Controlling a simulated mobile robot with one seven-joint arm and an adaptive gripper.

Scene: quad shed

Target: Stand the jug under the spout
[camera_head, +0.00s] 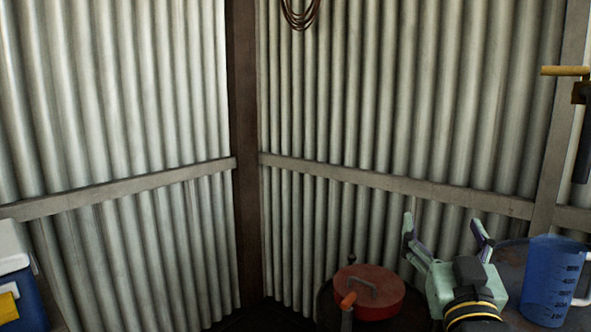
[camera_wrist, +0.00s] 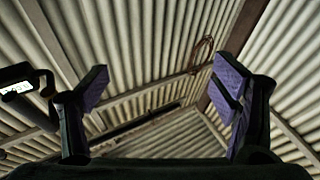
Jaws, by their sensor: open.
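The jug (camera_head: 551,284) is a blue, see-through measuring jug with dark markings at the right edge of the head view. It stands upright on a dark round surface (camera_head: 513,252). My gripper (camera_head: 446,228) is to the left of the jug and apart from it, with its fingers pointing up. It is open and empty. In the wrist view its two fingers (camera_wrist: 165,95) are wide apart with purple pads and nothing between them. I cannot make out a spout for certain; a yellow bar (camera_head: 566,71) on a dark fitting shows at the upper right edge.
A red round lidded thing with a handle (camera_head: 369,291) stands left of my gripper. A blue and white box (camera_head: 14,277) is at the far left. Corrugated walls meet in a corner behind. A coil (camera_head: 300,12) hangs on the wall.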

